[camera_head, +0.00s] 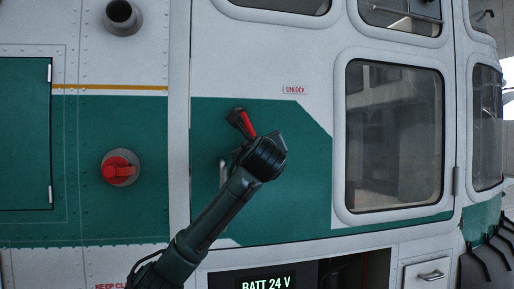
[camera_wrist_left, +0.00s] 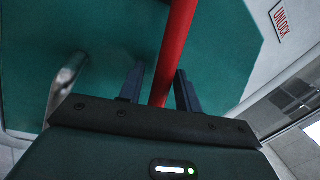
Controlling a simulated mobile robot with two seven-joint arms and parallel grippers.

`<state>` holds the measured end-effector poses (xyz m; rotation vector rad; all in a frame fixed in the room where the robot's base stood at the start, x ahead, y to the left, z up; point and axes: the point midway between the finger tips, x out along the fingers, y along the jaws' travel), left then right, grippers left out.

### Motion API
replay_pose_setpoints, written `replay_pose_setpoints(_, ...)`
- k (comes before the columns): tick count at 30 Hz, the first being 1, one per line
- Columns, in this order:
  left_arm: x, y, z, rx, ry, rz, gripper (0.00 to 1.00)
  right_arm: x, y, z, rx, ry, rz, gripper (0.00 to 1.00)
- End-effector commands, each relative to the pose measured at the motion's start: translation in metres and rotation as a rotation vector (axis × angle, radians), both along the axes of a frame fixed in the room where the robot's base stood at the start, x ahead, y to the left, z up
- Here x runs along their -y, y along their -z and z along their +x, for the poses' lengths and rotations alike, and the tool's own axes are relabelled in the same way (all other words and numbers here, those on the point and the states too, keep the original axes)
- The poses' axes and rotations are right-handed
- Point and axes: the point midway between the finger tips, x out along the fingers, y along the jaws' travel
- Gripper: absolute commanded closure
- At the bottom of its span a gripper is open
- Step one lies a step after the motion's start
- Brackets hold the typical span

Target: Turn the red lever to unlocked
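The red lever (camera_head: 247,126) is on the green door panel of the helicopter, mostly hidden behind my left gripper (camera_head: 240,119) in the head view. In the left wrist view the red lever (camera_wrist_left: 176,45) is a straight, slightly slanted bar running between the two fingers of my left gripper (camera_wrist_left: 159,88). The fingers stand apart on either side of the bar, with narrow gaps visible, so the gripper looks open around it. The UNLOCK label (camera_head: 293,90) is up and right of the lever; it also shows in the left wrist view (camera_wrist_left: 281,19). My right gripper is not in view.
A metal door handle (camera_head: 223,174) is just left of my wrist and close to the gripper in the left wrist view (camera_wrist_left: 64,84). A red cap (camera_head: 119,167) sticks out further left. A window (camera_head: 393,137) is to the right. A BATT 24 V display (camera_head: 265,283) is below.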

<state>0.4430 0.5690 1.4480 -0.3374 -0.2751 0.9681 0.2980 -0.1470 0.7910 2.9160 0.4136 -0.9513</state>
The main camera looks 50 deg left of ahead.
Motion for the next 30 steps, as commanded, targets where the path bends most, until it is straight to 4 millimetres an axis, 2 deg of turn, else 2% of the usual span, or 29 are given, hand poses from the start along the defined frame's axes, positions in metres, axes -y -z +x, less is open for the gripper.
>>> replay_pose_setpoints(11, 0.007, 0.000, -0.004, 0.004, 0.001, 0.001, 0.63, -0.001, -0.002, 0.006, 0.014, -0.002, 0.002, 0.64)
replay_pose_setpoints(14, 0.019, 0.002, -0.012, 0.005, 0.003, 0.003, 0.63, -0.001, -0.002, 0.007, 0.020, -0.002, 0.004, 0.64)
replay_pose_setpoints(25, 0.089, 0.007, -0.057, 0.005, 0.005, 0.003, 0.63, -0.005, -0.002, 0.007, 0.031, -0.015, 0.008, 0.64)
replay_pose_setpoints(27, 0.098, 0.004, -0.060, -0.001, 0.007, 0.002, 0.63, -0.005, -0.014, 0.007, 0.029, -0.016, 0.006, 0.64)
replay_pose_setpoints(30, 0.106, 0.006, -0.065, 0.000, 0.006, 0.002, 0.63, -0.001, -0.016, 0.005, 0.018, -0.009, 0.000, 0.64)
